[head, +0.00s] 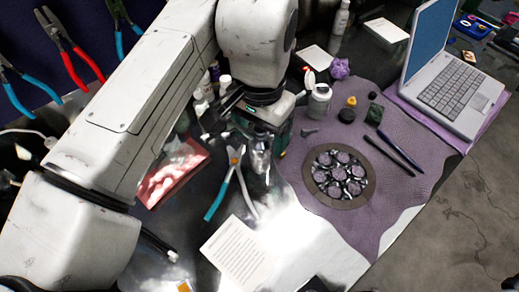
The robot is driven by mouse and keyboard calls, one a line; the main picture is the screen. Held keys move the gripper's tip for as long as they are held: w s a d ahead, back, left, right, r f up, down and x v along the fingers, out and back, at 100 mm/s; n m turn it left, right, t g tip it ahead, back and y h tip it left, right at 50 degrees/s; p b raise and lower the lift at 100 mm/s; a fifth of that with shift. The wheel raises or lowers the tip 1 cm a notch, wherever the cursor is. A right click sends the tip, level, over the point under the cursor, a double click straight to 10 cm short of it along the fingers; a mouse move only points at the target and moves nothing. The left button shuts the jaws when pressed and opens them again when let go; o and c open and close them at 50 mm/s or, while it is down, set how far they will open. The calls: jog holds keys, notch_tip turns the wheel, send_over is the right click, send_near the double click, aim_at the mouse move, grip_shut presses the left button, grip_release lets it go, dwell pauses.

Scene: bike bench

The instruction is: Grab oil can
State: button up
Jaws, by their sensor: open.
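A shiny silver can (260,156), which looks like the oil can, stands on the bench in the middle of the head view. My arm reaches down from the upper left, and my gripper (263,132) is open right above the can, overlapping its top in the picture. Whether the fingers touch the can or are around it cannot be told, as the wrist hides the can's upper part.
A red tray (170,187) is at left. At right, a purple cloth (300,192) holds a round dark dish (365,196), a jar (319,103) and pens. A laptop (450,80) stands beyond.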

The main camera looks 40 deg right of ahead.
jog(key=shift+f, duration=0.9)
grip_shut()
